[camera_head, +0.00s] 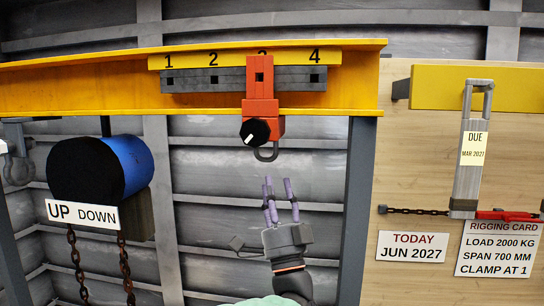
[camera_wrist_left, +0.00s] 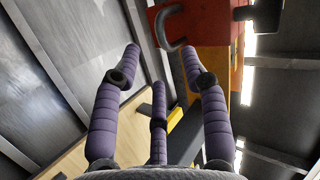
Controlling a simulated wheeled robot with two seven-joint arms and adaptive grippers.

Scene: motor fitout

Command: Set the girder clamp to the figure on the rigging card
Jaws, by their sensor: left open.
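The orange-red girder clamp (camera_head: 262,108) sits on the yellow girder (camera_head: 120,82), covering the 3 on the yellow number strip marked 1 to 4. It has a black knob (camera_head: 255,132) with a white mark and a grey hook (camera_head: 266,153) below. The rigging card (camera_head: 499,249) at the right reads load 2000 kg, span 700 mm, clamp at 1. My left gripper (camera_head: 281,184) points up just below the hook, open and empty. In the left wrist view the fingers (camera_wrist_left: 168,65) spread below the clamp (camera_wrist_left: 205,35) and its hook (camera_wrist_left: 170,27). My right gripper is not in view.
A blue hoist drum (camera_head: 130,165) with an UP DOWN sign (camera_head: 83,214) and chains hangs at the left. A dark post (camera_head: 359,200) stands right of my gripper.

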